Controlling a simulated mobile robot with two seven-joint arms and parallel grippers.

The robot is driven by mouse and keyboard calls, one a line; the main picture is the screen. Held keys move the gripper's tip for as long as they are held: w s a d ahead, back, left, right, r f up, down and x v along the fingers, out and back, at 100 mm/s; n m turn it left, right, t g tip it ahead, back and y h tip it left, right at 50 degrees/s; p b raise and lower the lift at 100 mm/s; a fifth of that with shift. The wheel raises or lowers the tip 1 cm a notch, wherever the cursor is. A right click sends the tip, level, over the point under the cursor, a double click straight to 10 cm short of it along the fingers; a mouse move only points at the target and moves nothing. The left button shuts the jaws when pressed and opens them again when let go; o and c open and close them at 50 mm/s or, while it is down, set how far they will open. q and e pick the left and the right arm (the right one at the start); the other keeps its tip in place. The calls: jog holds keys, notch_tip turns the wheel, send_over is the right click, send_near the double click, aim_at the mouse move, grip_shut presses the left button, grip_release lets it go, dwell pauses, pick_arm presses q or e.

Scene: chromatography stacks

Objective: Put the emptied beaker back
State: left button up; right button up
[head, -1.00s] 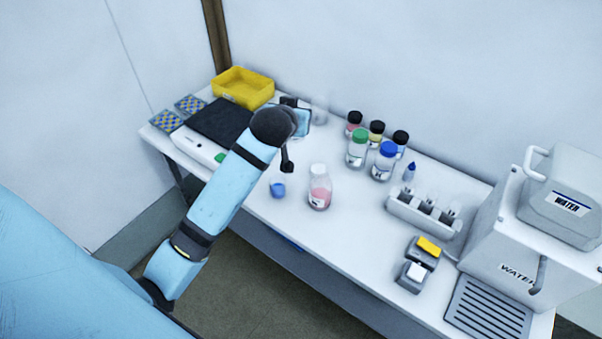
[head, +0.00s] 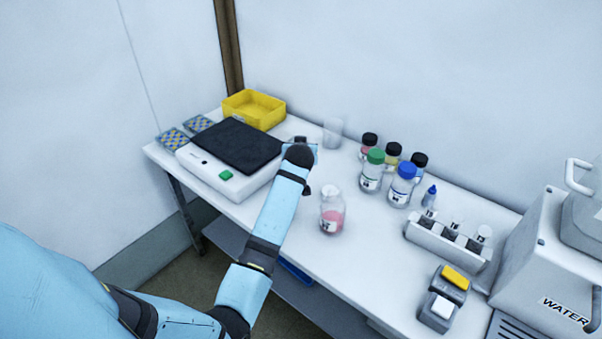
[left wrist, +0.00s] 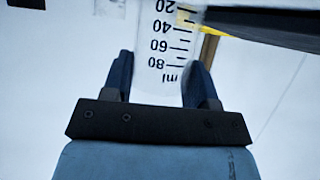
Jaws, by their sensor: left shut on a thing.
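In the left wrist view, a clear beaker (left wrist: 160,62) with black ml markings sits between the two dark fingers of my left gripper (left wrist: 161,85), which is shut on it. No contents show in the visible part. In the head view my left gripper (head: 301,150) is over the table, just right of the balance; its fingers and the beaker it holds are mostly hidden behind my wrist. A faint clear vessel (head: 333,132) also shows at the table's back edge, apart from the wrist. My right gripper is not in view.
A balance (head: 205,175) with a dark top and a yellow tray (head: 282,106) are to the left. Several capped bottles (head: 372,172), a rack (head: 425,234) and a water unit (head: 530,270) fill the right.

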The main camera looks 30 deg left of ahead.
pick_arm(q)
notch_tip(320, 180, down, 3)
notch_tip(320, 180, down, 4)
jog(key=shift+f+b, duration=0.25)
jog(key=shift+b, duration=0.1)
jog(key=shift+f, duration=0.15)
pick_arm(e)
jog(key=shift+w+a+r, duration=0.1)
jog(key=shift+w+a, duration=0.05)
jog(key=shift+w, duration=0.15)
